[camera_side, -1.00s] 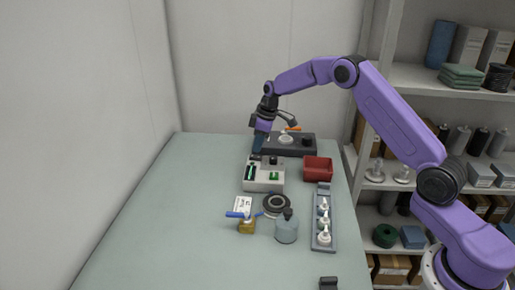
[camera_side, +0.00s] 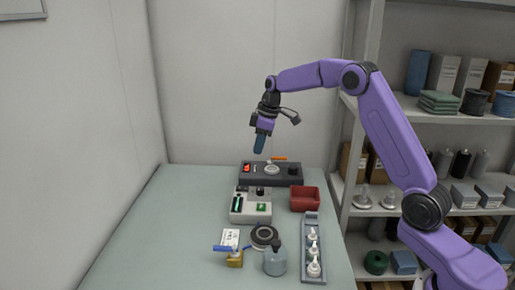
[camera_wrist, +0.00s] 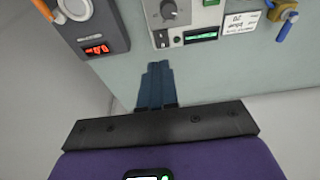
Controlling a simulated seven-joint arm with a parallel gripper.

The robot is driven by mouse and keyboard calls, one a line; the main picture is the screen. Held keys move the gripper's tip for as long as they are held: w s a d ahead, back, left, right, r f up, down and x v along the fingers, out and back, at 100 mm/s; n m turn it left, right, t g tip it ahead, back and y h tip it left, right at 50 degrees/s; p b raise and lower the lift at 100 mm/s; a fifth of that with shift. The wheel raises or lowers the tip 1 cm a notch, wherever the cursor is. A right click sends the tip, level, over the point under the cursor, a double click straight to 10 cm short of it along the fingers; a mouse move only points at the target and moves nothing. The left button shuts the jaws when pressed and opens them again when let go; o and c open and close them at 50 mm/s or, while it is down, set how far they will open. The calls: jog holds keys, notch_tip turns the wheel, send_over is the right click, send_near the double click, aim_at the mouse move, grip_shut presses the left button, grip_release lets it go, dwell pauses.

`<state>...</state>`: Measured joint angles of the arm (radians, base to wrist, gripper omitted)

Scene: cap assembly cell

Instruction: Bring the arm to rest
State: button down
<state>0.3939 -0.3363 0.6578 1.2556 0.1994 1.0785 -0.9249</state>
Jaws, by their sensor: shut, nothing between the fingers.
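My gripper (camera_side: 259,150) hangs in the air above the left part of a dark device at the back of the table, clear of everything. Its blue fingers are closed together and hold nothing.
Below are the dark device (camera_side: 285,180) with a red display, a beige box (camera_side: 250,216) with a green screen, and a red bin (camera_side: 304,199). Shelves stand right.

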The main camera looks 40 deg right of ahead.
jog(key=s+a+r+n+g, duration=0.1)
jog(key=s+a, duration=0.6)
jog(key=s, duration=0.3)
jog(key=s+a+r+n, duration=0.1)
jog(key=s+a+r, duration=0.1)
jog(key=s+a, duration=0.7)
jog(key=s+d+f, duration=0.1)
jog(key=s+d, duration=0.2)
jog(key=s, duration=1)
jog(key=s+d+f+n+h, duration=0.1)
jog(key=s+d+f, duration=0.1)
jog(key=s, duration=1.1)
jog(key=shift+s+d+f+n+g, duration=0.2)
jog(key=shift+d+f+n+g, duration=0.1)
jog(key=shift+d, duration=0.3)
